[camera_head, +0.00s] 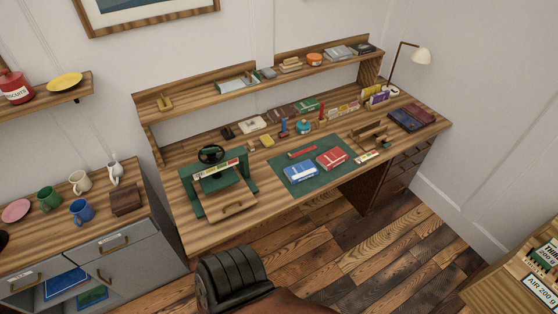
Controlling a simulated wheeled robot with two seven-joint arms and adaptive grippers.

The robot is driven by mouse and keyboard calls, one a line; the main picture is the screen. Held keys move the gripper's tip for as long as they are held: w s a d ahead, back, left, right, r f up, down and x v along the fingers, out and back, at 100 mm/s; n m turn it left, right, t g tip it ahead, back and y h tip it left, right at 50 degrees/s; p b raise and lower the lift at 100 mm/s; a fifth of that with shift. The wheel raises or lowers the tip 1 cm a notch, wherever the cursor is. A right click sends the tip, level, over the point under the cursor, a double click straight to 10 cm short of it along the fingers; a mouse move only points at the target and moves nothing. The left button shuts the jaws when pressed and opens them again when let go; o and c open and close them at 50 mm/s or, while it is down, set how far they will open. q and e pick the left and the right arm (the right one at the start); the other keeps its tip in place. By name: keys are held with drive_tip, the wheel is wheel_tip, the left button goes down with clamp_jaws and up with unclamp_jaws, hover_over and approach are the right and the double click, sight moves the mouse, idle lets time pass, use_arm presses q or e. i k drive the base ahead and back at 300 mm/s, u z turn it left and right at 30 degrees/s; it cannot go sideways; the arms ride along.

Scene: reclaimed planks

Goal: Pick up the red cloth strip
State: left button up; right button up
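A narrow red strip (302,152) lies near the back edge of the dark green mat (322,179) on the wooden desk. It is small in the picture, and I cannot tell for sure that it is cloth. A blue book (300,173) and a red book (332,158) lie on the mat in front of it. Neither of my grippers shows in the head view.
Small items line the desk's back, under a raised shelf (160,104). A black chair (233,277) stands in front. A cabinet with mugs (80,211) is at left.

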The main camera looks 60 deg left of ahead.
sight(291, 156)
drive_tip(key=k, duration=0.15)
drive_tip(key=u, duration=1.05)
